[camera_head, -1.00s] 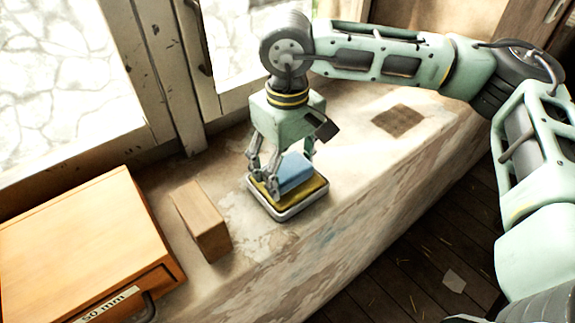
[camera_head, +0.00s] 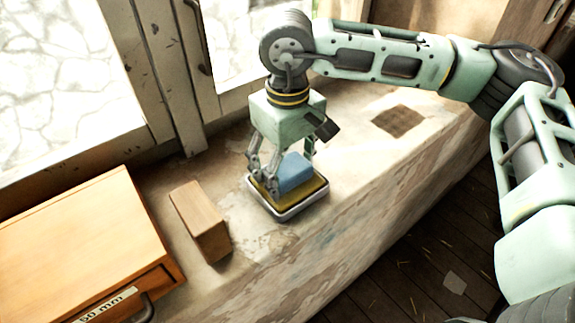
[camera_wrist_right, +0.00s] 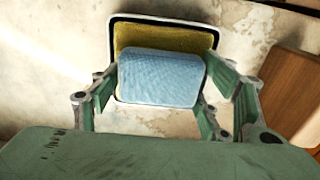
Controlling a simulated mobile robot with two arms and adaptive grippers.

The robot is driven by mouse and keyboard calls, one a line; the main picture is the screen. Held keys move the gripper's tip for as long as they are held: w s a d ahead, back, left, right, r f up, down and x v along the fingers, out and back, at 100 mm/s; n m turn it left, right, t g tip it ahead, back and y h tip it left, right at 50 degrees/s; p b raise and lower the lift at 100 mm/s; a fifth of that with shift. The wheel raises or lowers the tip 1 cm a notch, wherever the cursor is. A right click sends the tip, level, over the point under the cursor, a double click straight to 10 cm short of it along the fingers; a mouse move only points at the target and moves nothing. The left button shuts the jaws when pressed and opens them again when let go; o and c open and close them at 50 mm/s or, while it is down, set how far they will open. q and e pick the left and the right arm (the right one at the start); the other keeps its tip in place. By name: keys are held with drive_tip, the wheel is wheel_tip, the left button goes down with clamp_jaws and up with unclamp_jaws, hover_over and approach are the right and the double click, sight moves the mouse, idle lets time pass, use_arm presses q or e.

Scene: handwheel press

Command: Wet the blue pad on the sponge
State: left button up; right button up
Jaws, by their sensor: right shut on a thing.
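The blue pad (camera_head: 294,172) is held over the yellow sponge (camera_head: 312,190), which lies in a shallow metal tray (camera_head: 290,214) on the stone ledge. My right gripper (camera_head: 282,182) comes down from above and is shut on the pad. In the right wrist view the pad (camera_wrist_right: 160,78) sits between the two fingers, with the sponge (camera_wrist_right: 165,36) behind it. The pad is at or very near the sponge's surface; I cannot tell whether they touch. The pad's underside is hidden. My left gripper is not in view.
A wooden block (camera_head: 200,220) stands left of the tray, and an orange wooden box (camera_head: 80,250) with a "50 mm" label is further left. A dark square patch (camera_head: 399,120) lies on the ledge to the right. Window frames (camera_head: 165,80) rise behind.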

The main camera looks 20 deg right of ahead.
sight(288, 167)
drive_tip(key=shift+f, duration=0.15)
drive_tip(key=shift+r+p, duration=1.5)
drive_tip(key=shift+r, duration=2.15)
